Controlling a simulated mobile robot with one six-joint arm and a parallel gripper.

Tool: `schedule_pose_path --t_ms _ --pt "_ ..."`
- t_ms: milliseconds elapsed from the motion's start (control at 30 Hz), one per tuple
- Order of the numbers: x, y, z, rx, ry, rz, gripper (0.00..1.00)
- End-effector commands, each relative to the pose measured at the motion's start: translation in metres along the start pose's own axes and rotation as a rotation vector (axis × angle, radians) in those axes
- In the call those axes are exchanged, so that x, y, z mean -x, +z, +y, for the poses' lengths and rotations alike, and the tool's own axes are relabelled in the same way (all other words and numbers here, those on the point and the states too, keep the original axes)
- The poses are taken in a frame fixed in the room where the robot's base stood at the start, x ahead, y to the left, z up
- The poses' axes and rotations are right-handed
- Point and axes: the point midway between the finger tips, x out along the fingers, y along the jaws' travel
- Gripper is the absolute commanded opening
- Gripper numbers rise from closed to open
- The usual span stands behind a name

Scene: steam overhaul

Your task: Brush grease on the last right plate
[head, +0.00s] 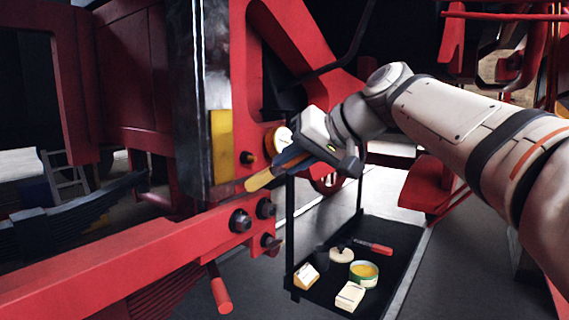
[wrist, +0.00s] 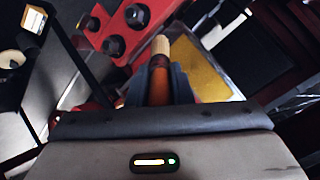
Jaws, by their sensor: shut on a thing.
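My gripper (head: 283,160) is shut on a brush (head: 259,181) with a pale yellowish tip. The wrist view shows the brush's pale bristles (wrist: 161,46) and orange handle between the dark fingers (wrist: 159,88). A yellow plate (head: 221,145) stands upright on the red frame beside the dark steel column, to the left of my gripper. The plate also shows in the wrist view (wrist: 205,72), right of the brush. In the head view the brush tip is below and right of the plate; I cannot tell whether it touches anything.
A red beam (head: 130,250) with dark bolts (head: 240,221) runs below the brush. A black tray (head: 392,283) stands low behind it with an open tin of yellow grease (head: 363,272), a red-handled tool (head: 375,247) and small boxes (head: 349,296). A round white-faced part (head: 277,140) is close to my gripper.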

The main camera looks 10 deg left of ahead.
Motion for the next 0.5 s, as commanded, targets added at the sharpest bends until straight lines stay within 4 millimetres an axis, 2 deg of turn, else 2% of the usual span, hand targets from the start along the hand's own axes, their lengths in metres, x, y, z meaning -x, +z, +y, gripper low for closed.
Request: schedule_pose_path --t_ms 333,500 --pt "0.002 0.001 0.001 0.0 0.0 0.001 0.0" --pt "0.013 0.007 0.007 -0.001 0.002 0.003 0.0"
